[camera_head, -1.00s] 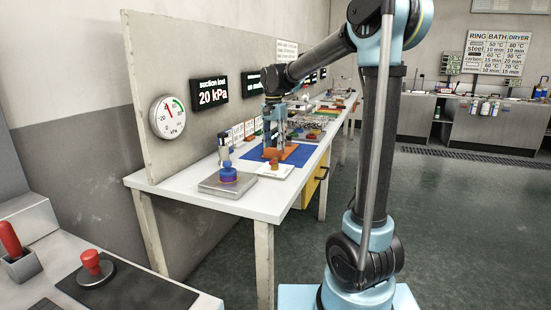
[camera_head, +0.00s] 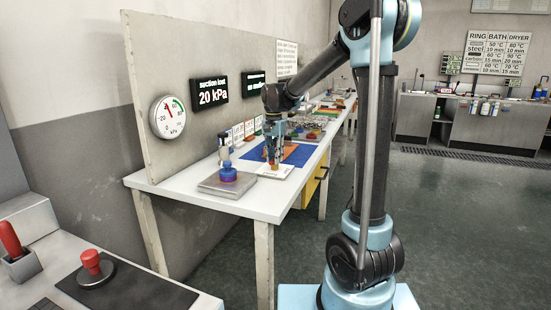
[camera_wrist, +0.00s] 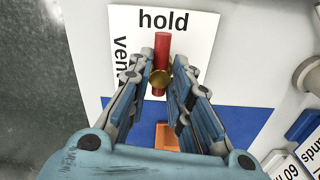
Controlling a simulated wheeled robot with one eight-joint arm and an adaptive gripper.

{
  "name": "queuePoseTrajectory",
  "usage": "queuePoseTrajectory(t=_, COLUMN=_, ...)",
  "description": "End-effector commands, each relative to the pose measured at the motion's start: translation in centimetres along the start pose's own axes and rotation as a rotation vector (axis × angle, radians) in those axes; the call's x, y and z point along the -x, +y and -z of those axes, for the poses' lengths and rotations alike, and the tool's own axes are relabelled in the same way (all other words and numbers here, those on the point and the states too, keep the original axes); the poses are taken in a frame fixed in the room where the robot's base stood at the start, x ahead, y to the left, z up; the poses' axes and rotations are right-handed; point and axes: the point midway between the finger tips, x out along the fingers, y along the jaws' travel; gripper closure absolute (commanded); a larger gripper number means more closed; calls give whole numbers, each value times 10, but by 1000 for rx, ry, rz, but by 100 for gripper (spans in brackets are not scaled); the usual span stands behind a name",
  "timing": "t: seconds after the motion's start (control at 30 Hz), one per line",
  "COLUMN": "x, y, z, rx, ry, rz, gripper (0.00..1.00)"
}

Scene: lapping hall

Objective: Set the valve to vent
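The valve has a red lever (camera_wrist: 162,55) on a round brass hub (camera_wrist: 160,80), on a white plate (camera_wrist: 195,35) lettered "hold" and "ven", the rest of that word hidden. The lever points at "hold". In the head view the plate (camera_head: 283,173) lies near the front of the bench, partly hidden by my gripper (camera_head: 274,158). In the wrist view my gripper (camera_wrist: 162,72) is open, with one finger on each side of the lever and hub. Gaps show between fingers and lever. I cannot tell how high the fingertips are above the plate.
A blue mat (camera_wrist: 245,122) with an orange piece (camera_wrist: 167,138) lies beside the plate. A grey block (camera_head: 222,184) bears a blue knobbed part (camera_head: 228,172) at the bench's near end. A round gauge (camera_head: 167,117) and a "20 kPa" display (camera_head: 210,93) hang on the panel.

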Motion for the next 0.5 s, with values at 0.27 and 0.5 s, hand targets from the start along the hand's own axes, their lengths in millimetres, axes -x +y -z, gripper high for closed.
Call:
queuePoseTrajectory(t=0.27, x=0, y=1, z=0, rx=7, ry=0, rz=-2, gripper=100)
queuePoseTrajectory(t=0.5, x=0, y=0, z=-2, rx=33, ry=-1, rz=-3, gripper=100)
